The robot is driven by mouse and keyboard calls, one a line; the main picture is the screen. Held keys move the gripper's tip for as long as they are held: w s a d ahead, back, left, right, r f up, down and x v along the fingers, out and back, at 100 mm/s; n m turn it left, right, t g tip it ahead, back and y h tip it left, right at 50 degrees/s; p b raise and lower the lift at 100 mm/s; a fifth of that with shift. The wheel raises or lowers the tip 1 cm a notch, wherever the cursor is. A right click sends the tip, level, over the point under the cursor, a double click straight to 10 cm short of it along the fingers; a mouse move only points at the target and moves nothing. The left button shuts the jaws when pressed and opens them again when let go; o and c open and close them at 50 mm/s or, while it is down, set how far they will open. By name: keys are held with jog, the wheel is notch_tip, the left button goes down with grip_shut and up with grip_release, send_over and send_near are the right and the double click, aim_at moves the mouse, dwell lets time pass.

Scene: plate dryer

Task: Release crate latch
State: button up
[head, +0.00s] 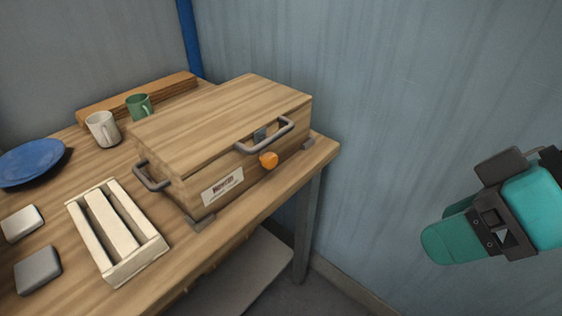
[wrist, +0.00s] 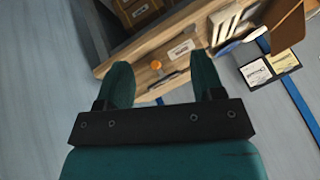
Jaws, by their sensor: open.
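The wooden crate (head: 215,125) stands closed on the table, with a handle on its lid and another on its side. An orange knob (head: 268,160) is on its front, just below a small grey latch plate (head: 260,134) partly behind the lid handle. In the wrist view the orange knob (wrist: 155,65) shows between my fingers, farther off. My gripper (head: 440,232) is open and empty at the right of the head view, well apart from the crate.
The wooden table (head: 180,262) also holds a slatted white rack (head: 118,225), a blue plate (head: 32,162), a white mug (head: 102,129), a green mug (head: 138,106) and two grey blocks. A blue post (head: 188,35) stands behind. Free space lies between my gripper and the crate.

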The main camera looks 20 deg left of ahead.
jog(key=w+a+f+n+t+y+b, duration=0.1)
jog(key=w+a+f+n+y+b, duration=0.1)
jog(key=a+f+y+b, duration=0.25)
jog(key=w+a+f+n+y+b, duration=0.3)
jog(key=a+f+b, duration=0.2)
jog(key=f, duration=0.1)
jog(key=m+t+y+b, duration=0.2)
jog(key=t+b, duration=0.4)
send_near(274, 164)
jog(key=p+x, duration=0.8)
jog(key=x, duration=0.1)
jog(key=shift+a+r+p, duration=0.2)
jog(key=shift+r+p, duration=0.05)
jog(key=shift+p, duration=0.1)
jog(key=shift+w+a+f, duration=0.15)
jog(key=shift+w+a, duration=0.15)
jog(key=shift+a, duration=0.35)
jog(key=shift+c, duration=0.4)
jog(key=c, duration=0.8)
